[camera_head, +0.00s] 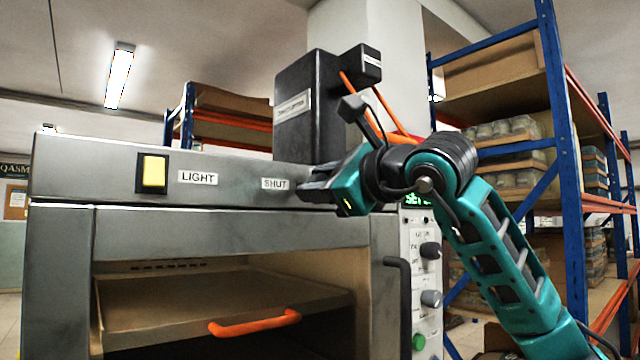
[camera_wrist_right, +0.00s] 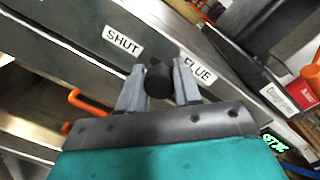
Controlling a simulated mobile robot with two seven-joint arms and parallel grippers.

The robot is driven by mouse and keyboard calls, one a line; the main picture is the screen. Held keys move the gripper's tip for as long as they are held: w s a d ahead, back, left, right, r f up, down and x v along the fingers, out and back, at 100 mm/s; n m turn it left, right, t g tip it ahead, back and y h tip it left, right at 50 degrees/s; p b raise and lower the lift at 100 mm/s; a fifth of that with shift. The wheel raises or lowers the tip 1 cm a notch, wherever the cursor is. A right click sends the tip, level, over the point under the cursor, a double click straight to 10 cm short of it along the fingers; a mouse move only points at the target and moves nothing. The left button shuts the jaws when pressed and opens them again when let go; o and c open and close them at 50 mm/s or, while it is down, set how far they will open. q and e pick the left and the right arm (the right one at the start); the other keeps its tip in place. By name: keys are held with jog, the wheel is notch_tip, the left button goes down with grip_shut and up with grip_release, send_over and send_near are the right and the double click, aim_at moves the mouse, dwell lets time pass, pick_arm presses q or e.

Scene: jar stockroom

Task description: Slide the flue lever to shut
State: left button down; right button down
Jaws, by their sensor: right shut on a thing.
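The flue lever's black knob (camera_wrist_right: 159,80) shows in the right wrist view between the two fingers of my right gripper (camera_wrist_right: 159,85), which is shut on it. The knob lies between a SHUT label (camera_wrist_right: 122,41) on the left and a FLUE label (camera_wrist_right: 196,69) on the right. In the head view my right gripper (camera_head: 308,188) reaches the oven's upper front panel from the right, just right of the SHUT label (camera_head: 275,184). The gripper hides the knob and the FLUE label there. My left gripper is not in view.
The oven (camera_head: 100,220) has a yellow light switch (camera_head: 154,173) and an open chamber with an orange handle (camera_head: 255,322) below the panel. A control panel with knobs (camera_head: 430,250) is at its right. A black box (camera_head: 308,105) stands on top. Blue shelving (camera_head: 565,130) is at right.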

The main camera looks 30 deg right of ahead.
jog(key=c, duration=0.8)
grip_release()
jog(key=shift+a, duration=0.35)
jog(key=shift+s+d, duration=0.15)
jog(key=s, duration=0.4)
jog(key=s+d, duration=0.1)
jog(key=s, duration=0.3)
jog(key=s+b, duration=0.1)
jog(key=s, duration=0.3)
jog(key=shift+s+d, duration=0.25)
jog(key=shift+f, duration=0.1)
